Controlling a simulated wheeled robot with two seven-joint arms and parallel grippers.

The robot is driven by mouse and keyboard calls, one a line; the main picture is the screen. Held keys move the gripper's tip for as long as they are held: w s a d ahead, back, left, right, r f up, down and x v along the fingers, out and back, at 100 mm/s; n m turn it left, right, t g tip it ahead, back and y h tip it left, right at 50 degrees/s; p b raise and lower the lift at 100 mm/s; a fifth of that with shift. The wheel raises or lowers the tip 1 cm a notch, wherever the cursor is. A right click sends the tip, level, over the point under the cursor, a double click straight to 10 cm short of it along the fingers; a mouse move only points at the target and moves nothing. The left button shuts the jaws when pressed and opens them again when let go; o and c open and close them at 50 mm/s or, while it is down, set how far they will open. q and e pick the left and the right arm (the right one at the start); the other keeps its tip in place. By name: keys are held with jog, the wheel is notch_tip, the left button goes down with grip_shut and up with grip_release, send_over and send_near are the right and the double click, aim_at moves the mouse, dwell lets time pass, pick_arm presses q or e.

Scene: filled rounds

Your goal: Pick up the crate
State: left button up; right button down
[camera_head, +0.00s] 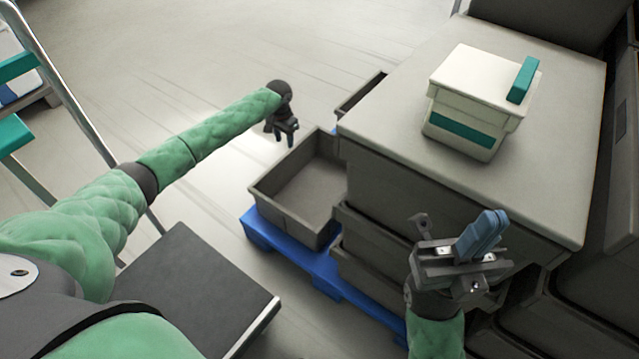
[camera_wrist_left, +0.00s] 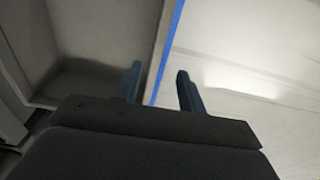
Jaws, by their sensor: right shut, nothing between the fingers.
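An open, empty grey crate (camera_head: 283,222) sits on a blue pallet (camera_head: 290,257) in the middle of the head view. My left gripper (camera_head: 287,138) is at the crate's far rim, fingers pointing down. In the left wrist view my left gripper (camera_wrist_left: 158,78) is open, its two fingers apart with the crate's wall (camera_wrist_left: 158,40) seen between them; I cannot tell whether they touch it. My right gripper (camera_head: 485,232) is shut and empty, in front of the stacked grey crates at the right.
A white cool box (camera_head: 465,95) with a teal handle stands on the large grey surface (camera_head: 400,120) at the right. More grey crates (camera_head: 365,255) lie below it, close to the open crate. A dark platform (camera_head: 190,290) is at lower left. The floor behind is clear.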

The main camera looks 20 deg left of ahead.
aim_at(286, 154)
pick_arm(q)
jog(key=shift+s+d+f, duration=0.15)
jog(key=shift+d+f, duration=0.05)
jog(key=shift+f, duration=0.65)
jog(key=shift+s+f+b, duration=0.1)
jog(key=shift+f+b, duration=1.25)
jog(key=shift+f, duration=1.8)
grip_shut()
jog(key=shift+r, duration=0.1)
